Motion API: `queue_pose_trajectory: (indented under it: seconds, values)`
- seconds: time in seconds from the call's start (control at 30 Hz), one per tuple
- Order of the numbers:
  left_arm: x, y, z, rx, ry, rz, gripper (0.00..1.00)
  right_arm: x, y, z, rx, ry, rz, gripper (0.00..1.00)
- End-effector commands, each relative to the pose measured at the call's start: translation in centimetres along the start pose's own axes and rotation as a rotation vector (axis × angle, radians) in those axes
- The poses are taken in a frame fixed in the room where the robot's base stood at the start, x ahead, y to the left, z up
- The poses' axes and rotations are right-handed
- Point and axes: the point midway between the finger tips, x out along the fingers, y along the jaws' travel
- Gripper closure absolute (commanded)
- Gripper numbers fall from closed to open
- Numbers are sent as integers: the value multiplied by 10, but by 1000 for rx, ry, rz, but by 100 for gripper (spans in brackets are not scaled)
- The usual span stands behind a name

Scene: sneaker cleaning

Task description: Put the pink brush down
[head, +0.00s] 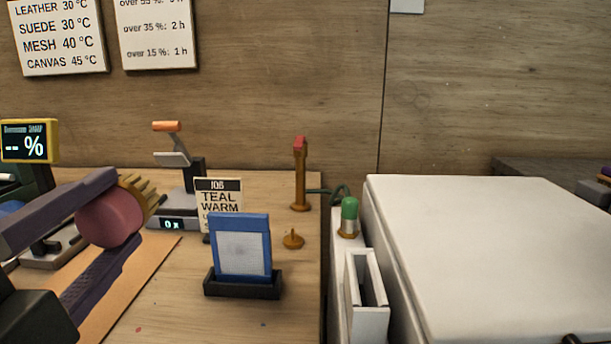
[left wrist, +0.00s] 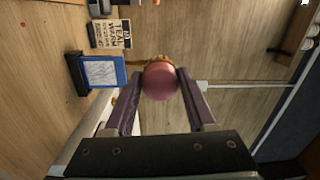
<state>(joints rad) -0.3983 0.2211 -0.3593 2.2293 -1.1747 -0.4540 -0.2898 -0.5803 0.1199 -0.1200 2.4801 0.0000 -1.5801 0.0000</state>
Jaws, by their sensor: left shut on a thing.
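The pink brush (head: 108,220) has a rounded pink body and yellowish bristles that point to the upper right in the head view. My left gripper (head: 118,218) is shut on it, with one purple finger on each side. The brush is at the left of the head view, in front of the tan mat, and appears held above the table. In the left wrist view the brush (left wrist: 160,82) sits between the two fingertips, with its bristles on the far side. My right gripper is not in view.
A blue-framed pad (head: 241,246) stands in a black holder. Behind it are a job card (head: 219,200), a device with an orange handle (head: 167,127) and a brown post (head: 300,180). A white box (head: 490,250) stands at right.

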Motion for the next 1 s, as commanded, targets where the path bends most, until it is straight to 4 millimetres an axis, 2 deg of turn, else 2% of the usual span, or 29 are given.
queue_pose_trajectory:
  seconds: [0.03,0.5,1.0]
  values:
    - [-2,-42,-2,1,-2,-2,88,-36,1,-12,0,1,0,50]
    - [-23,-237,-8,-1,-1,8,88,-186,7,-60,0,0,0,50]
    - [-41,-392,-20,4,-23,14,88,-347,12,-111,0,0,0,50]
